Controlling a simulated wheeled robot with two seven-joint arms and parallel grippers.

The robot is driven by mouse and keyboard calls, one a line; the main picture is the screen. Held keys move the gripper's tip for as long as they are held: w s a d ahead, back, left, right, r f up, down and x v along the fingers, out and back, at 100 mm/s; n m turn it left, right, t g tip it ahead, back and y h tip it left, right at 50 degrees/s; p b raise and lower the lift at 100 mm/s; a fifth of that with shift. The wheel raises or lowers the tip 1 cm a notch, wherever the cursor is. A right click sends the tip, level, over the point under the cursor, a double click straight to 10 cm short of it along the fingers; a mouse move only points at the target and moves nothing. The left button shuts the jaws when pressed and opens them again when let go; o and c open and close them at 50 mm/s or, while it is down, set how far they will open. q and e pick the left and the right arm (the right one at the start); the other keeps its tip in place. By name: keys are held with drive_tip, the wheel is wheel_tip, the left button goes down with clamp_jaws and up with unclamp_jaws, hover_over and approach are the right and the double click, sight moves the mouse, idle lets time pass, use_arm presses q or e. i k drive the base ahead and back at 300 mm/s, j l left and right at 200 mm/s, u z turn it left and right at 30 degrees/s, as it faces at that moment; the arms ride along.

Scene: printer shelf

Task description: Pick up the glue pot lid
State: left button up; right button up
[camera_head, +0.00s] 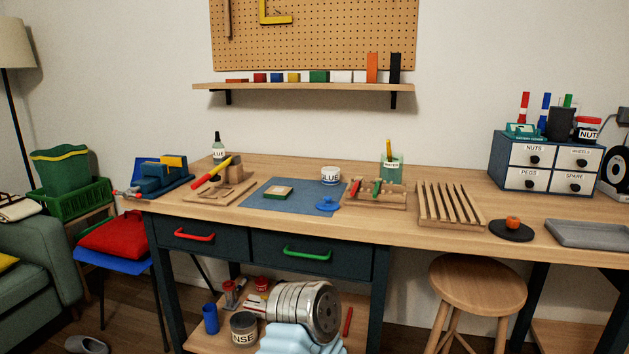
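The glue pot lid is a small round blue lid with a knob (327,204). It lies at the right front edge of the blue mat (281,198) on the wooden workbench. The white glue pot (330,176), marked GLUE, stands behind the lid near the mat's back right corner, apart from it.
A wooden rack with colored tools (375,193) stands close right of the lid. A small green-and-wood square (278,193) lies on the mat. A slatted wooden rack (451,204) and black disc (511,230) are farther right. A stool (477,285) stands in front.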

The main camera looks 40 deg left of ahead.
sight(328, 206)
drive_tip(key=u, duration=1.15)
